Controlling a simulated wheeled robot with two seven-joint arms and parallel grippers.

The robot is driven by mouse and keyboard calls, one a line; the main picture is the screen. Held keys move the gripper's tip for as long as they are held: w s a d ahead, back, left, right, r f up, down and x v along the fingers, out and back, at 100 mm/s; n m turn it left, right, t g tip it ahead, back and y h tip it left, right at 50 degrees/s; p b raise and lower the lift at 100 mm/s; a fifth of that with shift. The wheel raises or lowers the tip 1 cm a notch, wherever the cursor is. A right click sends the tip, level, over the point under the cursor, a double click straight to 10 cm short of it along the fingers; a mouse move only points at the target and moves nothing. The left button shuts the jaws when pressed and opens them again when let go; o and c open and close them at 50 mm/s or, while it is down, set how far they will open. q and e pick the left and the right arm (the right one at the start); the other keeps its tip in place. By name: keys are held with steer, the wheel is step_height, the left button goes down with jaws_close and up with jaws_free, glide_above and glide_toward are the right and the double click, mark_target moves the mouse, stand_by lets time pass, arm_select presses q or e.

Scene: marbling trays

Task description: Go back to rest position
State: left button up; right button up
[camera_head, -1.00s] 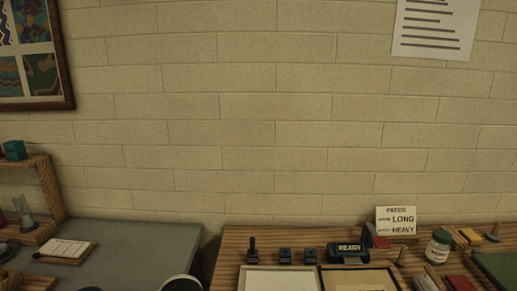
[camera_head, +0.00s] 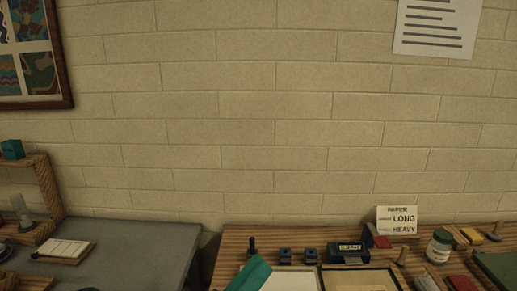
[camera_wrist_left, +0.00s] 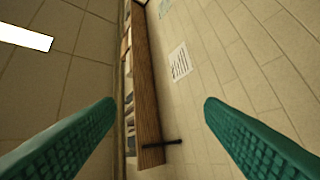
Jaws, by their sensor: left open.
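My left gripper (camera_head: 250,275) shows at the bottom edge of the head view as a teal finger, over the left tray of the wooden bench. In the left wrist view my left gripper (camera_wrist_left: 159,103) has its two teal ribbed fingers wide apart, with nothing between them. That view is turned on its side, with the wall and a wooden shelf (camera_wrist_left: 148,85) well beyond the fingers. My right gripper is in neither view.
The wooden bench (camera_head: 228,250) holds a pale tray (camera_head: 290,281), a second tray (camera_head: 357,281), a dark READY box (camera_head: 348,253), a PAPER sign (camera_head: 397,220) and a jar (camera_head: 439,246). A grey table (camera_head: 140,240) at left has much bare surface and a small white board (camera_head: 64,250).

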arm_select(q)
steer(key=w+a+f+n+t+y, duration=0.1)
steer(key=w+a+f+n+y, duration=0.2)
steer(key=a+f+n+y, duration=0.7)
steer(key=w+a+f+n+t+y, duration=0.15)
steer(key=a+f+n+y, duration=0.4)
steer(key=n, duration=0.75)
steer(key=s+a+f+n+g+y, duration=0.2)
steer(key=s+f+n+g+y, duration=0.2)
steer(key=f+n+g, duration=0.3)
steer(key=s+a+f+n+g, duration=0.1)
steer(key=s+f+n+g, duration=0.25)
steer(key=s+f, duration=0.35)
steer(key=s+a+f+n+g, duration=0.15)
steer(key=s+f+g, duration=0.3)
steer(key=s, duration=0.45)
step_height(320, 180, down, 24)
steer(key=s+a+f+g, duration=0.2)
steer(key=s+f, duration=1.5)
steer(key=f, duration=0.1)
steer(key=shift+a+f, duration=0.2)
steer(key=shift+o, duration=0.3)
steer(key=shift+s, duration=0.15)
